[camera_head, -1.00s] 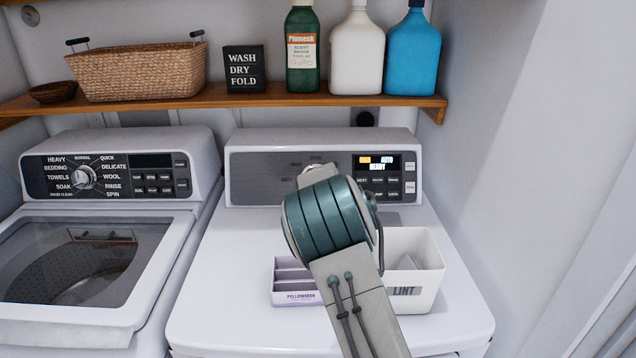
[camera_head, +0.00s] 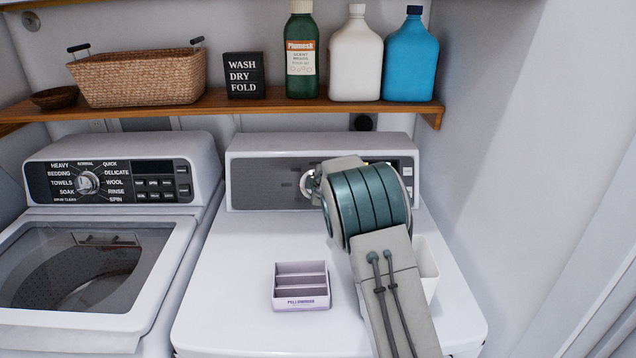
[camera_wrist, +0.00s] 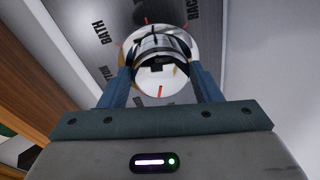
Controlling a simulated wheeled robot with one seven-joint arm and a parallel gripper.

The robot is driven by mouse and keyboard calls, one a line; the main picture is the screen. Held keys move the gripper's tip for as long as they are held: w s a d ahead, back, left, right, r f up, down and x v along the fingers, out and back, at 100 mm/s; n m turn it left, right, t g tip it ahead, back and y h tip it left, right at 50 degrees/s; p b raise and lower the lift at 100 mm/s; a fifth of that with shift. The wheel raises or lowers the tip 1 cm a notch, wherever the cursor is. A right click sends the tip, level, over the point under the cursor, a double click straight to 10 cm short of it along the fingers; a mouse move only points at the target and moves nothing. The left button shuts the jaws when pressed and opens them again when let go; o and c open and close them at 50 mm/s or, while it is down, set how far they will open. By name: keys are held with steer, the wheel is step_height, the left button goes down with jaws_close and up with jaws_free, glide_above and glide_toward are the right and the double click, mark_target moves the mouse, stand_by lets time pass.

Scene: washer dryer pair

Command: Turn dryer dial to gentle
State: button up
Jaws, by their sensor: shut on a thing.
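The dryer dial (camera_head: 306,186) is a round, shiny knob on the dryer's grey control panel (camera_head: 262,181). In the head view my wrist hides much of it. In the wrist view the dial (camera_wrist: 160,84) sits between my two blue fingers, with red marks at its rim and near the panel. My gripper (camera_wrist: 161,66) is shut on the dial. BATH and RACK are legible around it in the wrist view, rotated. I cannot read a gentle label, and I cannot tell which setting the dial points to.
A lilac sectioned box (camera_head: 301,287) stands on the dryer top. A white bin (camera_head: 428,270) is mostly behind my arm. The washer (camera_head: 105,180) is at left. A wooden shelf (camera_head: 220,103) above holds a basket, a sign and bottles. A wall closes the right side.

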steer(key=shift+a+r+n+p, duration=0.15)
steer(key=shift+n+p, duration=0.6)
steer(key=shift+n, duration=1.05)
steer(key=o, duration=1)
steer(key=b+v, duration=0.2)
steer(key=v, duration=1.1)
steer(key=shift+s+r, duration=0.2)
steer(key=shift+r, duration=0.15)
